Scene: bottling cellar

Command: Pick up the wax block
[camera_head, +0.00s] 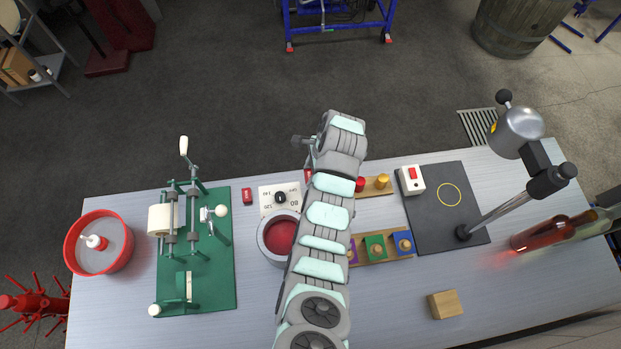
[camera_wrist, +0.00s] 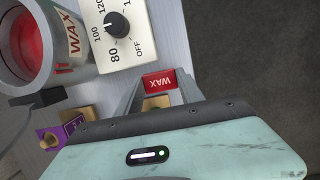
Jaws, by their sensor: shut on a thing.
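The wax block is a small red block marked WAX (camera_wrist: 158,80), between the two fingers of my gripper (camera_wrist: 160,92) in the wrist view. The gripper is shut on it. In the camera_head view a bit of red (camera_head: 308,175) shows at the left edge of my arm, beside the dial box; my arm hides most of the gripper there. I cannot tell whether the block is clear of the tabletop. A tan piece shows just below the block in the wrist view, partly hidden by my gripper.
The wax pot (camera_head: 266,245) and dial box (camera_head: 272,197) stand left of my arm. Wooden racks with coloured blocks (camera_head: 377,248) lie right of it. A second small red block (camera_head: 247,195) sits by the green-based machine (camera_head: 225,280). The lamp (camera_head: 515,130) overhangs the right side.

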